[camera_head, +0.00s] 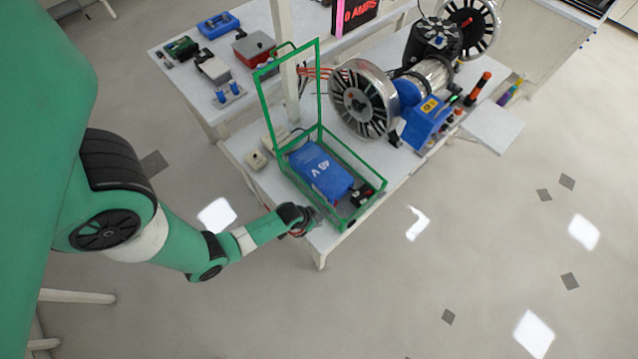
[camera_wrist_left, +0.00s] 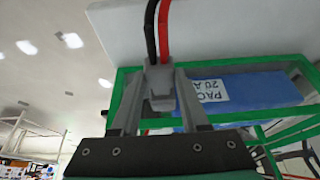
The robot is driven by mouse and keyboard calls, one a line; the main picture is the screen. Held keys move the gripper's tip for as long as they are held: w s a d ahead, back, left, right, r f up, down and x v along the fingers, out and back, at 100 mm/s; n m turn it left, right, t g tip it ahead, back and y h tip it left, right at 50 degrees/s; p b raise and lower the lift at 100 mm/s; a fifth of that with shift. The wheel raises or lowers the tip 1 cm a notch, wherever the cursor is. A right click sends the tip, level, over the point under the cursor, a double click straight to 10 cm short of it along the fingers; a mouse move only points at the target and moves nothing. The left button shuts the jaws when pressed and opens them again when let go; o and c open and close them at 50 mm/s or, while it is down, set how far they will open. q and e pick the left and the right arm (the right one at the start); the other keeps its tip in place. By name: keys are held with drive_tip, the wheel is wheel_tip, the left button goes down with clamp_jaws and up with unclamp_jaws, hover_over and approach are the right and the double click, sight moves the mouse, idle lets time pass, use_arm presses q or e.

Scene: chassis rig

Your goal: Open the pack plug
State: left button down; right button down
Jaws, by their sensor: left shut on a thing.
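The blue battery pack marked 48 V (camera_head: 322,172) sits inside a green frame (camera_head: 262,98) at the front of the white table. In the left wrist view the pack (camera_wrist_left: 262,90) carries an upside-down white label. My left gripper (camera_head: 305,217) is at the frame's near front corner. In the left wrist view my left gripper (camera_wrist_left: 160,100) is shut on a small grey plug (camera_wrist_left: 160,85), with a finger on each side. A black cable (camera_wrist_left: 151,30) and a red cable (camera_wrist_left: 164,30) run from the plug. I cannot tell whether the plug's halves are joined. My right gripper is out of view.
A large spoked wheel (camera_head: 363,98) and motor parts stand right of the frame. A small beige box (camera_head: 257,160) sits left of it. Several devices, including a red box (camera_head: 254,48), lie on the back table. Open floor surrounds the table's front.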

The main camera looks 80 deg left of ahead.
use_arm(q)
drive_tip(key=shift+c, duration=2)
unclamp_jaws()
drive_tip(key=p+v, duration=0.6)
drive_tip(key=v, duration=0.5)
drive_tip(key=shift+s+r, duration=0.2)
drive_tip(key=shift+r, duration=0.1)
drive_tip(key=shift+d, duration=0.1)
